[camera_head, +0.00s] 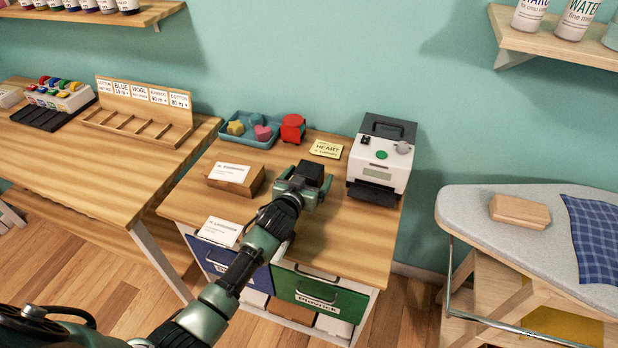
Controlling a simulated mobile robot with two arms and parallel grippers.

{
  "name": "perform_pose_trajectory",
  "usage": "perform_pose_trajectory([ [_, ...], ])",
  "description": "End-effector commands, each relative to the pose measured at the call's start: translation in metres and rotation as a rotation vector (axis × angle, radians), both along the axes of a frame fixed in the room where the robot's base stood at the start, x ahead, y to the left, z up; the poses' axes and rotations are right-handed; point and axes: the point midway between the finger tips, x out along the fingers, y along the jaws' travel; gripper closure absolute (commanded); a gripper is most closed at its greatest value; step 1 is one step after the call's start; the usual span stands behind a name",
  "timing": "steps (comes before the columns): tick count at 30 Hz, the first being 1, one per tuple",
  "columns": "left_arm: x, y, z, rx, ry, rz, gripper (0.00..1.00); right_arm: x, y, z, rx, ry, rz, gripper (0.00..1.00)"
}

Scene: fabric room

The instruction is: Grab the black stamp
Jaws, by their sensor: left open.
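My left gripper (304,184) reaches in from the lower left over the middle of the wooden cabinet top (335,235). Its jaws are open. A black block (311,170), which looks like the black stamp, shows at the jaws' far end. It appears to be between or just beyond the fingers, and the gripper hides its lower part. I cannot tell whether the fingers touch it. My right gripper is out of view.
A blue tray (225,140) of colored shapes and a red object (292,128) stand behind the gripper. A white label machine (381,160) is to the right, a wooden box (250,185) with a card to the left. A yellow card (326,149) lies behind.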

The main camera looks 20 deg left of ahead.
Motion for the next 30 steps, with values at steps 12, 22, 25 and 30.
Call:
perform_pose_trajectory([
  [12, 0.000, 0.000, 0.000, 0.000, 0.000, 0.000, 0.62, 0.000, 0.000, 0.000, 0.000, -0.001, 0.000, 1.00],
  [22, 0.001, 0.000, 0.001, 0.000, -0.001, 0.000, 0.79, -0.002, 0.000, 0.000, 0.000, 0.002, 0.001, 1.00],
  [25, 0.001, 0.000, 0.006, 0.000, -0.002, 0.000, 0.79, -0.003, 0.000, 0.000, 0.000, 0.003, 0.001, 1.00],
  [30, 0.001, 0.000, 0.028, -0.001, -0.006, -0.001, 0.79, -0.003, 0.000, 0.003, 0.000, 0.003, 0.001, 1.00],
])
